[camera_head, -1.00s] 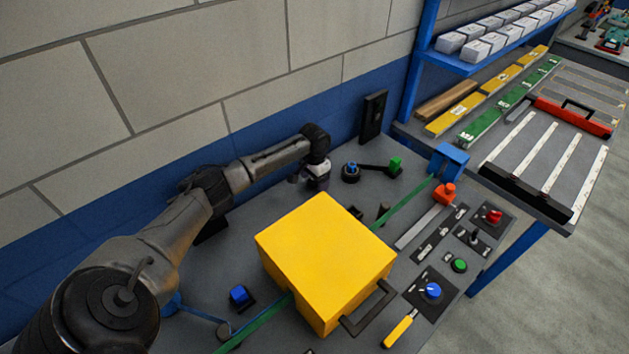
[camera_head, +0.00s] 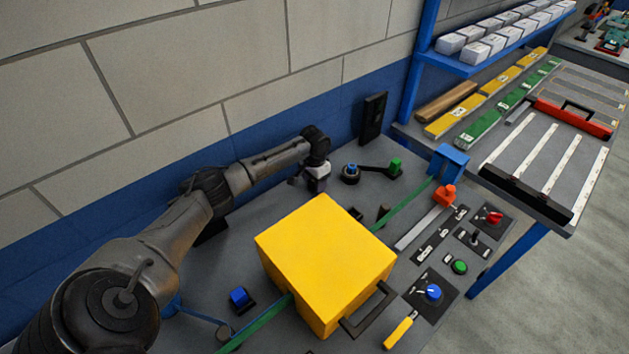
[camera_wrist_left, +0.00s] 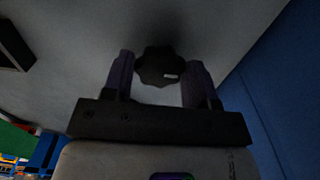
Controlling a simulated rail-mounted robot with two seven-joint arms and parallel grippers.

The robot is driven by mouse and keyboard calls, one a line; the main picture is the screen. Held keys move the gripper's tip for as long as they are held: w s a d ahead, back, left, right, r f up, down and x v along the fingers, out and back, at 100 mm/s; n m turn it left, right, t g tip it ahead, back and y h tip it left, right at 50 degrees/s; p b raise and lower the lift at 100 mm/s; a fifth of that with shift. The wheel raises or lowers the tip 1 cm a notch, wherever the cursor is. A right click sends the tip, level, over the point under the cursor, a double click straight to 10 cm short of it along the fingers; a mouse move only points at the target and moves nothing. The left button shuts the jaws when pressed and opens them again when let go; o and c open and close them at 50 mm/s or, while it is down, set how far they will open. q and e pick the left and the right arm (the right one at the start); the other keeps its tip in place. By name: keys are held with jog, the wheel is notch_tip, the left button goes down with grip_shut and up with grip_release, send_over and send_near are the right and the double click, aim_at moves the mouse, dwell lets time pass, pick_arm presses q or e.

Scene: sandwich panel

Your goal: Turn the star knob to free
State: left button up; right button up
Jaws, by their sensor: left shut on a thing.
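The star knob (camera_wrist_left: 158,66) is a dark lobed knob with a small pale mark on its lower right side, seen in the left wrist view. My left gripper (camera_wrist_left: 159,72) has one purple-grey finger on each side of it and is shut on it. In the head view my left gripper (camera_head: 314,185) points down behind the yellow box (camera_head: 325,250), near the wall. The knob cannot be made out there. My right gripper is not in view.
The yellow box stands just in front of my left gripper. A blue-topped knob (camera_head: 351,170) and a green-ended black lever (camera_head: 394,168) are to the gripper's right. Several switches and knobs line the panel's right side. A blue-grey wall rises behind.

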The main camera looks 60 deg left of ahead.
pick_arm(q)
jog(key=shift+r+p, duration=0.25)
jog(key=shift+p, duration=0.3)
jog(key=n+p, duration=0.6)
jog(key=p, duration=0.4)
jog(key=shift+d+n, duration=0.1)
jog(key=shift+n, duration=0.3)
jog(key=n+p, duration=0.2)
jog(key=shift+n, duration=0.4)
jog(key=n+p, duration=0.1)
jog(key=n, duration=0.1)
jog(key=shift+f+n+p, duration=0.1)
jog(key=shift+n+p, duration=0.2)
jog(key=shift+p, duration=0.05)
jog(key=n+p, duration=0.1)
jog(key=n, duration=0.2)
jog(key=shift+f+n, duration=0.1)
jog(key=shift+n, duration=1.2)
jog(key=o, duration=0.9)
